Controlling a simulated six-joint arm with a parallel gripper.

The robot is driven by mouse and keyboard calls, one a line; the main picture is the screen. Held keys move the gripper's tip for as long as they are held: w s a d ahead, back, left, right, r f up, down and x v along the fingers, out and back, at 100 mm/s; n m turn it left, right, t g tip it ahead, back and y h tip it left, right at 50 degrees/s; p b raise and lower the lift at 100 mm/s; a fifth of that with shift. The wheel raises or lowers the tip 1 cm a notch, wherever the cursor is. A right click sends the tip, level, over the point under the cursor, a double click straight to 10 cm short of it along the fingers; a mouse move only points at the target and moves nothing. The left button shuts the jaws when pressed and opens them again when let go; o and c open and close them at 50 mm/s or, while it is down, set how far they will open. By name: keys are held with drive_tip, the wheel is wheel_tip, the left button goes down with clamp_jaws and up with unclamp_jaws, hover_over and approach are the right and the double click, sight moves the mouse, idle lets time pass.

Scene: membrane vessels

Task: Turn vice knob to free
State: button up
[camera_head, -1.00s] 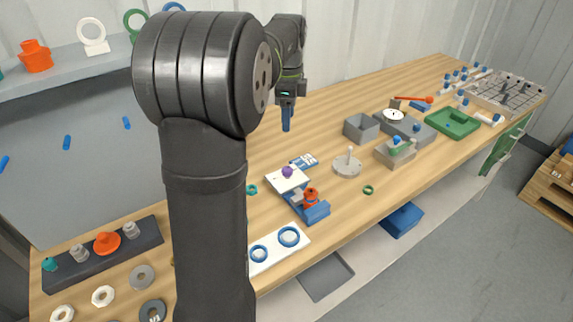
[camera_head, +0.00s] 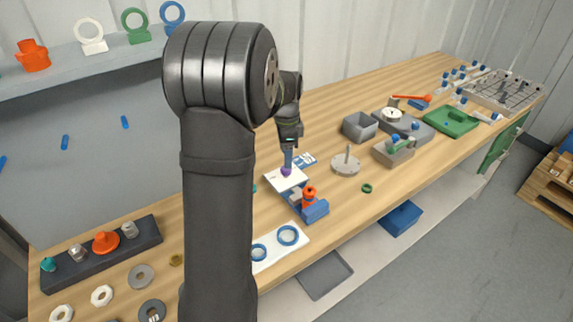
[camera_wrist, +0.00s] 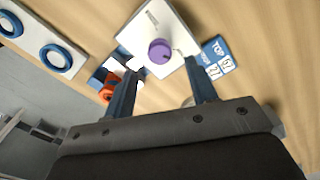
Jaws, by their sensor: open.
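The purple vice knob (camera_head: 286,171) sits on a white plate (camera_head: 276,184) beside the blue vice body (camera_head: 315,212) with its orange part (camera_head: 309,196). In the wrist view the round purple knob (camera_wrist: 160,51) lies beyond and between my two blue fingers, on the white plate (camera_wrist: 142,36). My gripper (camera_head: 288,158) is open and just above the knob, pointing down. In the wrist view my gripper (camera_wrist: 162,85) shows its fingers spread apart with nothing between the tips. I cannot tell from the head view whether the fingers touch the knob.
A blue and white label (camera_wrist: 218,57) lies beside the plate. A white board with blue rings (camera_head: 276,248) is in front. A grey round base with a post (camera_head: 346,164) and a green ring (camera_head: 367,188) are to the right. Bare wood separates them.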

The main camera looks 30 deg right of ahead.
sight(286, 171)
drive_tip(key=shift+f, duration=2.4)
drive_tip(key=c, duration=1)
